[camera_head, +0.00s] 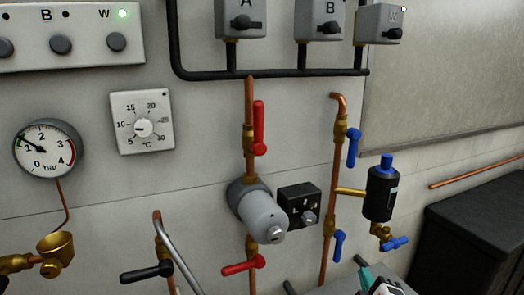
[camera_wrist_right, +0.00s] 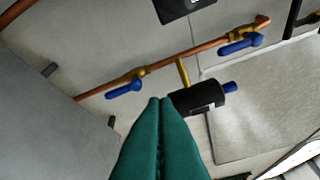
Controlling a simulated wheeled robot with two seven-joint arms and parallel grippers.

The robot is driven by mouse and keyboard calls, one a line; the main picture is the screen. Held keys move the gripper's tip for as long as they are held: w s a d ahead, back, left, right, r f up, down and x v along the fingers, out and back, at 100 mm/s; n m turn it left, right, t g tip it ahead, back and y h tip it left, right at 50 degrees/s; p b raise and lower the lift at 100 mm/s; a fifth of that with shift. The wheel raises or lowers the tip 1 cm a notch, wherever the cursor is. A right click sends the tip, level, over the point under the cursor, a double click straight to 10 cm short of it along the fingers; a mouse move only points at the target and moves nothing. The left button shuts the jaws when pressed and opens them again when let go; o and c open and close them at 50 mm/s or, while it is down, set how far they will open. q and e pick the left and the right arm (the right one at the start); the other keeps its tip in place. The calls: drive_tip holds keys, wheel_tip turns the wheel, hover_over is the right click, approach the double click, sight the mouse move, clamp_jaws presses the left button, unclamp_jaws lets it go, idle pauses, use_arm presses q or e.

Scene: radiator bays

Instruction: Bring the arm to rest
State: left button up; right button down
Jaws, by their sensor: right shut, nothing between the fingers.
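My right gripper (camera_head: 367,276) shows at the bottom edge of the head view, right of centre, with a green finger and part of its dark and white body. In the right wrist view its two green fingers (camera_wrist_right: 160,102) lie pressed together, shut and empty. They point toward the wall pipework and touch nothing that I can see. In that view the fingertips overlap the near end of the black cylinder (camera_wrist_right: 197,97); the gap in depth is hard to tell. My left gripper is not in view.
The black cylinder with a blue cap (camera_head: 381,193) hangs from a copper pipe with blue levers (camera_head: 353,148). To its left are a grey pump (camera_head: 262,213) and red levers (camera_head: 259,127). A dark box (camera_head: 470,235) stands at the right. A pressure gauge (camera_head: 48,149) is far left.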

drive_tip(key=s+f+m+g, duration=0.6)
drive_tip(key=s+f+g, duration=0.1)
drive_tip(key=s+f, duration=0.65)
drive_tip(key=s+a+f+m+g+y, duration=0.1)
drive_tip(key=s+f+m+g, duration=0.15)
drive_tip(key=s, duration=0.45)
drive_tip(key=s+a+f+m+g+y, duration=0.15)
drive_tip(key=s+f+g, duration=0.25)
drive_tip(key=s, duration=0.4)
wheel_tip(320, 180, down, 21)
drive_tip(key=g+p, duration=0.1)
drive_tip(key=p, duration=0.2)
drive_tip(key=s+d+f+g+h+p, duration=0.1)
drive_tip(key=s+d+f+p, duration=0.1)
drive_tip(key=s+f, duration=1.3)
drive_tip(key=shift+s+d+f+p, duration=0.15)
drive_tip(key=shift+s+d+p, duration=0.25)
drive_tip(key=shift+s+d, duration=0.5)
drive_tip(key=shift+g, duration=0.25)
